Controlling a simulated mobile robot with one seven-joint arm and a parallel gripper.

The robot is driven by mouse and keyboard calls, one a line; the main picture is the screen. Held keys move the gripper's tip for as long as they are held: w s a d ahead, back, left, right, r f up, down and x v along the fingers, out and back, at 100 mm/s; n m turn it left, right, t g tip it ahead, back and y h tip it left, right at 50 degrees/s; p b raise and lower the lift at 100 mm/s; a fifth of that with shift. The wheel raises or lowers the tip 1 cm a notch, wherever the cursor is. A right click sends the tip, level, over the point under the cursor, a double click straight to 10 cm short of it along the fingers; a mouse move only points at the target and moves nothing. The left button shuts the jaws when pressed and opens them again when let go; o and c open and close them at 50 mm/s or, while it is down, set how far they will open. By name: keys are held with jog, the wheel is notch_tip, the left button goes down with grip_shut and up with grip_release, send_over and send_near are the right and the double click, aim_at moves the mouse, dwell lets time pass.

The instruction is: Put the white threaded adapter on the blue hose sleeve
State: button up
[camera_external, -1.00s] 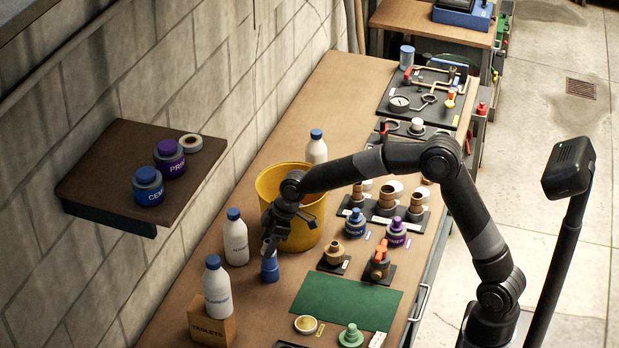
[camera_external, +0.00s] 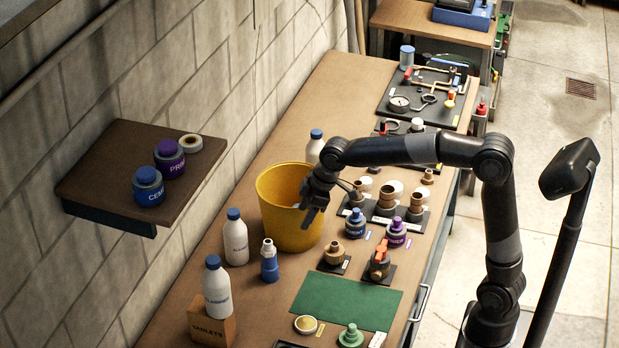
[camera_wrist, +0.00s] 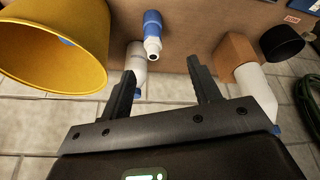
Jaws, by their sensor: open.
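In the wrist view the sleeve (camera_wrist: 152,20) and the adapter (camera_wrist: 153,47) also show end to end, beyond the fingers. My gripper (camera_external: 308,212) is in front of the bucket, up and to the right of the sleeve, apart from both parts. In the wrist view my gripper (camera_wrist: 162,75) has its fingers wide apart with nothing between them.
The yellow bucket (camera_external: 276,190) is close behind my gripper. White bottles (camera_external: 236,240) with blue caps stand left of the sleeve, one on a wooden block (camera_external: 212,325). Fittings on black bases and a green mat (camera_external: 345,300) lie to the right. A wall shelf (camera_external: 110,165) holds jars.

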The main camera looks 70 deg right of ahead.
jog(key=s+d+f+m+t+h, duration=0.1)
jog(key=s+m, duration=0.3)
jog(key=s, duration=2.8)
jog(key=shift+s+d+f+m+t, duration=0.15)
jog(key=shift+f+m+t, duration=0.2)
jog(key=shift+f, duration=0.2)
